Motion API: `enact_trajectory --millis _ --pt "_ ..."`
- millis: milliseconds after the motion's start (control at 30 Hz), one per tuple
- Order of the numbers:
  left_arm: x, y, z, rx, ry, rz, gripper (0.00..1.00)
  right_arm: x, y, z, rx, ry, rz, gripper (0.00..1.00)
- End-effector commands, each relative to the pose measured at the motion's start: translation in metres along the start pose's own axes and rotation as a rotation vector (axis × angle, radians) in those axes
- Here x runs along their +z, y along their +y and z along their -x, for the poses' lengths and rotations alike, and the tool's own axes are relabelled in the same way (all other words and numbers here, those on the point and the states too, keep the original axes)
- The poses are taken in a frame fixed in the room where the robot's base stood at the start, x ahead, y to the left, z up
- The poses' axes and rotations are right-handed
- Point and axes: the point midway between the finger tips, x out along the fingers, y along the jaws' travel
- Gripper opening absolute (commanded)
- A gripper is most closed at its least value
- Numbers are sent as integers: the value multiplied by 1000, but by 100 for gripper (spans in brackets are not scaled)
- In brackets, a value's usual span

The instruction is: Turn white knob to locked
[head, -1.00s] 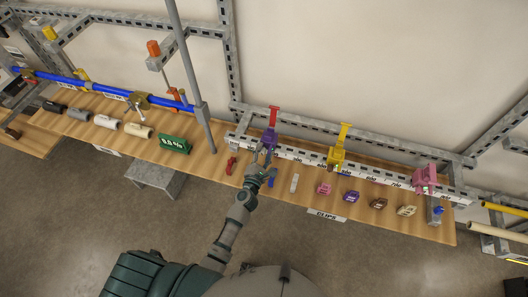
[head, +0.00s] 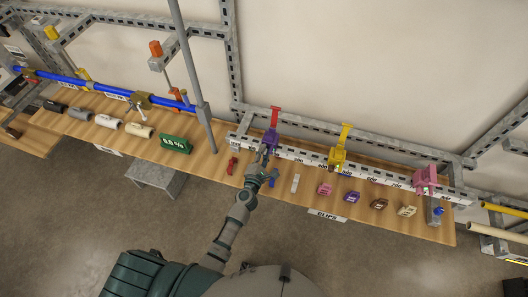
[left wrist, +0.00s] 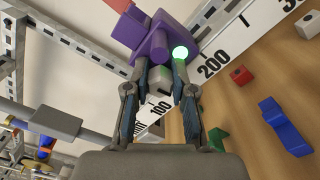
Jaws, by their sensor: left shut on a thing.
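A purple clamp (head: 269,138) with a red lever (head: 274,117) stands on the white measuring rail. In the left wrist view the purple clamp (left wrist: 150,42) fills the top middle, with a glowing pale green light (left wrist: 180,53) on its front. A small whitish-grey knob (left wrist: 158,78) sits just below the clamp, between my fingertips. My left gripper (head: 264,159) reaches the clamp's front, and in the left wrist view its fingers (left wrist: 160,75) are shut on the knob. The fingers partly hide the knob, and I cannot read a lock mark. My right gripper is not in view.
The measuring rail (head: 300,156) runs right to a yellow clamp (head: 337,157) and a pink clamp (head: 425,178). Several small coloured clips lie on the wooden table in front. A red clip (head: 232,165) lies left of my gripper. A grey post (head: 193,80) stands further left.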

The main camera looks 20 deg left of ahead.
Motion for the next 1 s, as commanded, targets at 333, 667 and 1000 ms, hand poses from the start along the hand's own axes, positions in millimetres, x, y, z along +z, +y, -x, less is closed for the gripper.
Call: enact_trajectory --millis 333,667,1000 --pt "0 -2 0 -3 -1 3 50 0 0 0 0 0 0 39" --pt "0 -2 13 -4 0 2 50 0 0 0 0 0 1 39" --pt "0 -4 85 -5 1 3 50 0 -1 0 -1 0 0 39"
